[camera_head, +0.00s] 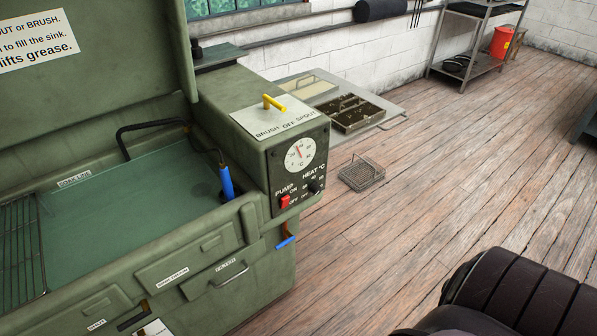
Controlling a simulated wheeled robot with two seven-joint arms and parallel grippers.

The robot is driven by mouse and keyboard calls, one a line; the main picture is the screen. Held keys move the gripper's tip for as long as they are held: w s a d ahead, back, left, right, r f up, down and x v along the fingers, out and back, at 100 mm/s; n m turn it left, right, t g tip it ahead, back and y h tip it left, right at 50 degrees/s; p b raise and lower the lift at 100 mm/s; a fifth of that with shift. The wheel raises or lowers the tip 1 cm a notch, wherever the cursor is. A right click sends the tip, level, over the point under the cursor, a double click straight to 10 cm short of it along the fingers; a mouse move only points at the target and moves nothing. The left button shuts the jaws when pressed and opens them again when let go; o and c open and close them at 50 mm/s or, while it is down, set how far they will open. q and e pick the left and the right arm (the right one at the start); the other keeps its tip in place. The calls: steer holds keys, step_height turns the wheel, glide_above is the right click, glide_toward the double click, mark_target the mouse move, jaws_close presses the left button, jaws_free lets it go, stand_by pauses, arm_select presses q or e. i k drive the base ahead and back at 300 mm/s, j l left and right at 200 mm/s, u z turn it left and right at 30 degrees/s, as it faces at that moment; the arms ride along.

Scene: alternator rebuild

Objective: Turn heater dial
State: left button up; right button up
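The heater dial (315,187) is a small black knob on the dark control panel of the green parts washer (255,105). It sits under the label "HEAT °C", with a numbered scale around it. Its pointer is too small to read. A round white temperature gauge (300,155) with a red needle is above it. A red pump switch (285,202) marked ON and OFF is to its left.
A yellow lever (273,102) stands on the washer's top plate. A blue brush (226,183) on a black hose is over the sink (130,210). Wooden floor (430,170) is open to the right.

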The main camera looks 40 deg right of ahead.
mark_target(315, 188)
steer(key=z, duration=1.35)
